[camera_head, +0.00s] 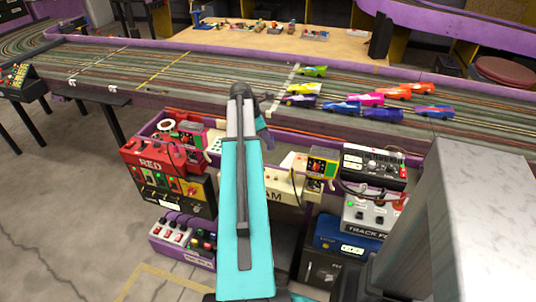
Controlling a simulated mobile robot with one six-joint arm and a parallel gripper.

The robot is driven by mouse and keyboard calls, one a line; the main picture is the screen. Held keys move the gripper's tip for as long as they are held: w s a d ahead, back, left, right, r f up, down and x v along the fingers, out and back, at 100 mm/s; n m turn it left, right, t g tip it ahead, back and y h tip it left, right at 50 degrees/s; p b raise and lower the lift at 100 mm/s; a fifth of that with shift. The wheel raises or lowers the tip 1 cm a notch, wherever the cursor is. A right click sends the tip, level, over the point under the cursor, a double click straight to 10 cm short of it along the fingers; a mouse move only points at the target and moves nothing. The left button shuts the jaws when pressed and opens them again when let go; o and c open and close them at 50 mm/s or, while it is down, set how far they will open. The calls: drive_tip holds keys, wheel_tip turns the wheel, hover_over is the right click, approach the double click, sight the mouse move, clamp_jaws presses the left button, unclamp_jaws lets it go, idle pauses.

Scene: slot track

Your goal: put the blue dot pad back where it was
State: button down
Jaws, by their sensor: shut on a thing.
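My teal arm stands upright in the middle of the view and hides part of the shelf unit behind it. My gripper is not visible; the arm's far end bends down behind its own link. I cannot make out a pad with a blue dot. Whether either is the pad, I cannot tell.
A slot track (180,62) with several toy cars crosses behind. The purple-edged shelf holds a red box (158,157), a black mixer-like unit (374,166), a grey button box (368,216) and a switch box (181,238). A wooden bench (345,46) stands behind.

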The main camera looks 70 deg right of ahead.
drive_tip(key=shift+f, duration=1.35)
drive_tip(key=shift+f, duration=0.1)
drive_tip(key=shift+f, duration=1.75)
drive_tip(key=shift+f, duration=0.15)
drive_tip(key=c, duration=1.6)
unclamp_jaws()
drive_tip(key=shift+o, duration=0.2)
drive_tip(key=v, duration=1.2)
drive_tip(key=shift+r, duration=0.3)
